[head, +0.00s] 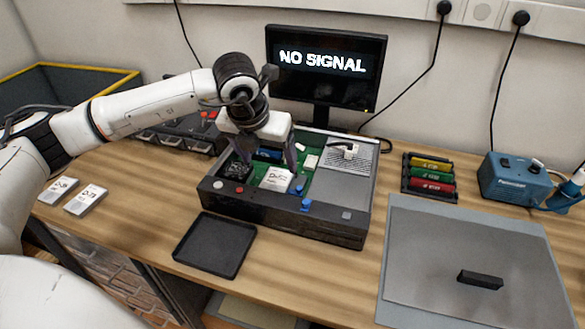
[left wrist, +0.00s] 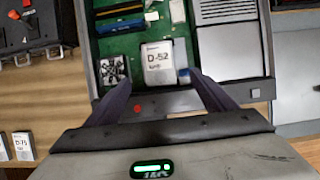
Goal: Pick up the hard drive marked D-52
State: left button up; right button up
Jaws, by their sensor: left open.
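The hard drive marked D-52 (left wrist: 158,63) is a white block with dark print, lying inside the open black device case (left wrist: 180,101) on the green board. In the head view the drive (head: 277,179) lies near the front of the case, partly below my left gripper. My left gripper (head: 268,158) is open and empty above the case. In the left wrist view its two fingers (left wrist: 160,92) point toward the drive, one to each side, with the drive beyond the tips. I cannot tell the exact height gap. My right gripper is not in view.
Two other white drives (head: 86,199) lie on the table at the left. A black empty tray (head: 214,245) stands in front of the case. A fan (left wrist: 113,70) and a blue tab (left wrist: 184,74) sit close beside D-52. A grey mat (head: 450,245) lies at the right.

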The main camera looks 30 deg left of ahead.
aim_at(276, 181)
pick_arm(q)
jog(key=x, duration=0.4)
jog(key=shift+s+a+f, duration=0.1)
jog(key=shift+a+f, duration=0.05)
jog(key=shift+f, duration=0.05)
jog(key=p+x, duration=0.1)
jog(key=x, duration=0.3)
jog(key=shift+f, duration=0.2)
jog(key=shift+w+f, duration=0.3)
jog(key=shift+f, duration=0.1)
jog(key=shift+r, duration=0.1)
jog(key=c, duration=1.3)
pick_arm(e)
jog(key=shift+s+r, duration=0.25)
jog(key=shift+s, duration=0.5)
